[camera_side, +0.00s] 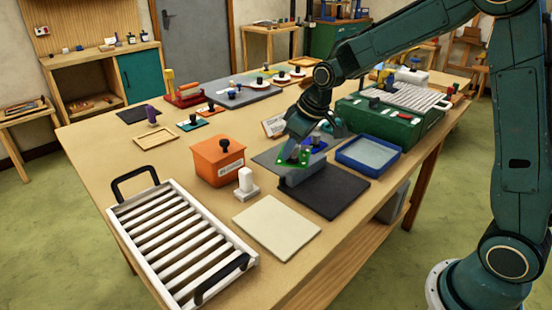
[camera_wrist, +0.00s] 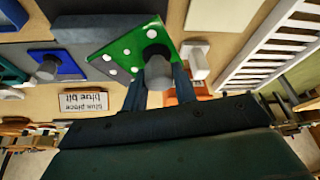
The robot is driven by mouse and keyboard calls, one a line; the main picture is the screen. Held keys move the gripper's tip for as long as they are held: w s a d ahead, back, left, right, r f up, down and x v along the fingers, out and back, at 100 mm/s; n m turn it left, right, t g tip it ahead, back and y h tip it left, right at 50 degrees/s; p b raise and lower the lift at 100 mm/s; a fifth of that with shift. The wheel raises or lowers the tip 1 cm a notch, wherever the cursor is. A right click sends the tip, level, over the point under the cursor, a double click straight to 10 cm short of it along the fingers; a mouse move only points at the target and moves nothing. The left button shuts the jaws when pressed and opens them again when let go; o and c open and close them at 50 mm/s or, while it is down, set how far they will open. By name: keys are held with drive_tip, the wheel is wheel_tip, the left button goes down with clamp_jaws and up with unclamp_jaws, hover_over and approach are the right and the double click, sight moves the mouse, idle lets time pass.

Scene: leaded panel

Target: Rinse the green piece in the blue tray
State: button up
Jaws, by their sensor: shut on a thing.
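The green piece (camera_side: 283,163) is a flat plate with white dots and a dark knob on top. It also shows in the wrist view (camera_wrist: 117,50). My gripper (camera_side: 294,152) is shut on its knob (camera_wrist: 158,68), and the fingers flank the knob in the wrist view. The piece is over the grey slab beside the black mat; I cannot tell how high. The blue tray (camera_side: 342,155) stands to the right of my gripper, with a pale grey-blue inside. The piece is outside the tray.
A blue piece (camera_wrist: 68,66) with a knob lies nearby, next to a label card (camera_wrist: 85,102). The black mat (camera_side: 325,192) lies in front. A white rack (camera_side: 180,243), orange box (camera_side: 217,162) and cream sheet (camera_side: 277,227) are at left. A green case (camera_side: 375,124) stands behind the tray.

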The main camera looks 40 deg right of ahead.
drive_tip(key=s+d+f+m+h, duration=0.1)
drive_tip(key=s+d+m, duration=0.2)
drive_tip(key=d, duration=0.9)
drive_tip(key=s+d+f+m+h, duration=0.1)
drive_tip(key=s+d+m, duration=0.2)
drive_tip(key=d, duration=1)
drive_tip(key=shift+s+d+f, duration=0.2)
drive_tip(key=shift+s+f, duration=0.1)
drive_tip(key=shift+s, duration=0.2)
drive_tip(key=shift+f, duration=0.1)
drive_tip(key=shift+f, duration=2.6)
drive_tip(key=shift+f, duration=0.3)
drive_tip(key=shift+d, duration=0.4)
drive_tip(key=shift+a, duration=0.85)
drive_tip(key=shift+d, duration=0.4)
idle(0.3)
